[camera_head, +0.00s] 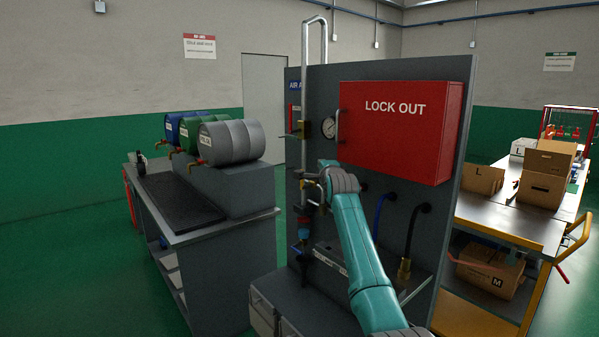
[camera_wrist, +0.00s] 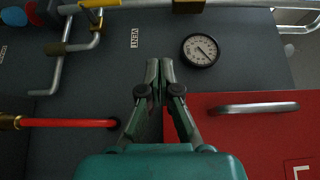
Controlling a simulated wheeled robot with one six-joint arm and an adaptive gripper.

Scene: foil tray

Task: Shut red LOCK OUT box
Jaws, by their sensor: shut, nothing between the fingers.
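The red LOCK OUT box (camera_head: 392,133) is mounted on the grey panel in the head view. Its front looks flat and flush, with no gap seen, so the door appears shut. A bar handle (camera_head: 338,127) runs along its left edge. In the wrist view the red box (camera_wrist: 240,143) fills the lower right, with its metal handle (camera_wrist: 255,108) to the right of my fingers. My gripper (camera_wrist: 160,72) is shut and empty. Its tips lie over the grey panel beside the box's corner; one finger overlaps the red edge. In the head view my arm hides the fingers.
A pressure gauge (camera_wrist: 200,50) sits close to my fingertips. Metal pipes (camera_wrist: 75,45) and a red hose (camera_wrist: 70,123) lie at the left of the wrist view. Blue and black hoses (camera_head: 412,225) hang below the box. A bench with drums (camera_head: 231,141) stands at left.

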